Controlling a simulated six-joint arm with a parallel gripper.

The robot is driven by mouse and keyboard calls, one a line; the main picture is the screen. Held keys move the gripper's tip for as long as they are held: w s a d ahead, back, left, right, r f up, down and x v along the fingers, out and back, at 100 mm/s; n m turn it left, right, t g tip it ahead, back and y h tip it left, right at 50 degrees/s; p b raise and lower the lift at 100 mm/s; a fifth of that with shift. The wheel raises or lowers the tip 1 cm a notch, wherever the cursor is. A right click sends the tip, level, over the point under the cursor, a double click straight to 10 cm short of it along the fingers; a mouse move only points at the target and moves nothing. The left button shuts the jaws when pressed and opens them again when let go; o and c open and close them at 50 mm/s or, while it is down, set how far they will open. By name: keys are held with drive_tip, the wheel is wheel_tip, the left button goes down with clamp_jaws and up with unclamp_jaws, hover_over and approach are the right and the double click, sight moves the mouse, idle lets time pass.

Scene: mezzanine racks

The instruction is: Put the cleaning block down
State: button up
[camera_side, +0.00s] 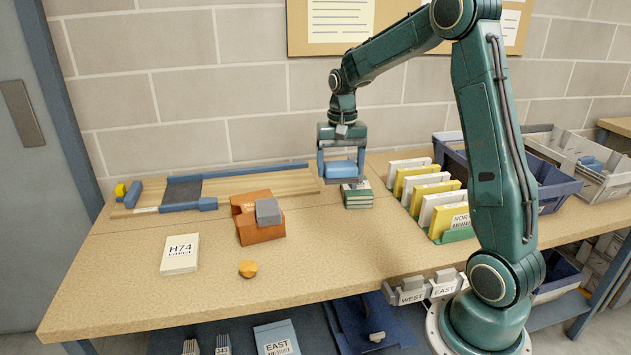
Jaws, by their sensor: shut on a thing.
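The cleaning block, a light blue block (340,169), is held between the fingers of my gripper (341,172). My gripper points down over the back middle of the bench and is shut on the block. Just below and slightly right is a small green and white stack (358,196) on the bench. From this angle I cannot tell whether the block touches the stack or hangs above it.
An orange box (262,234) with a grey block (268,211), an H74 card (180,254) and an orange knob (248,269) lie to the left. A rail board (260,183) runs behind. White and yellow cards (432,187) stand right. The bench's front middle (330,260) is clear.

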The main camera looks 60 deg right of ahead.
drive_tip(key=s+a+n, duration=0.1)
drive_tip(key=s+a, duration=0.3)
drive_tip(key=s, duration=0.1)
drive_tip(key=shift+s+f, duration=0.15)
drive_tip(key=shift+s, duration=0.1)
drive_tip(key=shift+f, duration=0.1)
wheel_tip(320, 180, down, 16)
drive_tip(key=shift+d, duration=0.1)
idle(0.4)
drive_tip(key=shift+f, duration=1.9)
drive_tip(key=o, duration=1)
drive_tip(key=shift+f, duration=0.1)
